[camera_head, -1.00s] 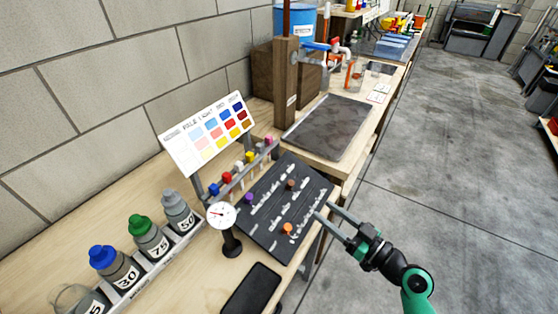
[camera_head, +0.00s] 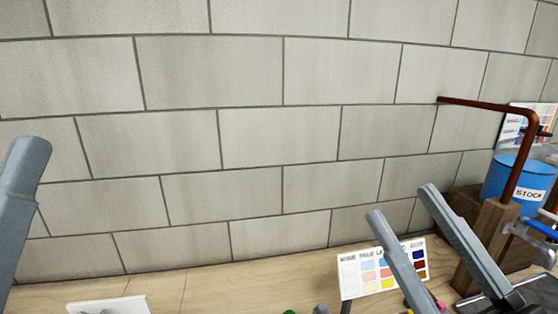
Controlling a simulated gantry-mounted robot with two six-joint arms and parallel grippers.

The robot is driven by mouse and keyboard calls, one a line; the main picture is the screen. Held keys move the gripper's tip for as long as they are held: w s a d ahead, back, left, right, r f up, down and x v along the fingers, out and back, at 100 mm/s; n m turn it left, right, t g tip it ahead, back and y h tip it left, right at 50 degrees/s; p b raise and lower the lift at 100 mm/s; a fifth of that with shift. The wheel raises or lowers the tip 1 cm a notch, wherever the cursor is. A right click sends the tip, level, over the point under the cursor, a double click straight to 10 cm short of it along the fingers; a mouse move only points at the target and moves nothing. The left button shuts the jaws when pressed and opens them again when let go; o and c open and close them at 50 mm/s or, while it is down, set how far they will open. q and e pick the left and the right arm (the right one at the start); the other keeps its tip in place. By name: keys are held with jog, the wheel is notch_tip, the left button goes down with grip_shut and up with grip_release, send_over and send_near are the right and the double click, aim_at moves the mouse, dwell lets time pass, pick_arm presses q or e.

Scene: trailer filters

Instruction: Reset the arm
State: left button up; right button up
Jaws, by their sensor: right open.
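My right gripper (camera_head: 404,203) is at the lower right, close to the camera. Its two grey fingers are spread apart and point up and to the left, with nothing between them. In the picture it overlaps the colour chart (camera_head: 358,280) on the bench. At the left edge a single grey finger (camera_head: 20,200) of my left gripper shows. The rest of that gripper is out of the frame, so its opening cannot be judged.
A grey block wall (camera_head: 270,130) fills most of the view. The wooden bench (camera_head: 210,292) runs along the bottom. A blue STOCK barrel (camera_head: 518,182), a wooden post (camera_head: 489,240) and a bent copper pipe (camera_head: 485,105) stand at the right. A white board (camera_head: 110,306) shows at the lower left.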

jog(key=s+d+r+m+t+h+p, duration=0.1)
jog(key=s+d+r+m+t+h, duration=0.35)
jog(key=r+m+h, duration=0.5)
pick_arm(q)
notch_tip(320, 180, up, 39)
jog(key=p, duration=3.7)
pick_arm(e)
notch_tip(320, 180, up, 37)
jog(key=y, duration=0.1)
pick_arm(q)
notch_tip(320, 180, down, 43)
jog(key=b, duration=4.2)
pick_arm(e)
notch_tip(320, 180, down, 43)
jog(key=shift+w+d+f, duration=0.15)
jog(key=shift+w, duration=0.15)
pick_arm(q)
jog(key=shift+o, duration=0.3)
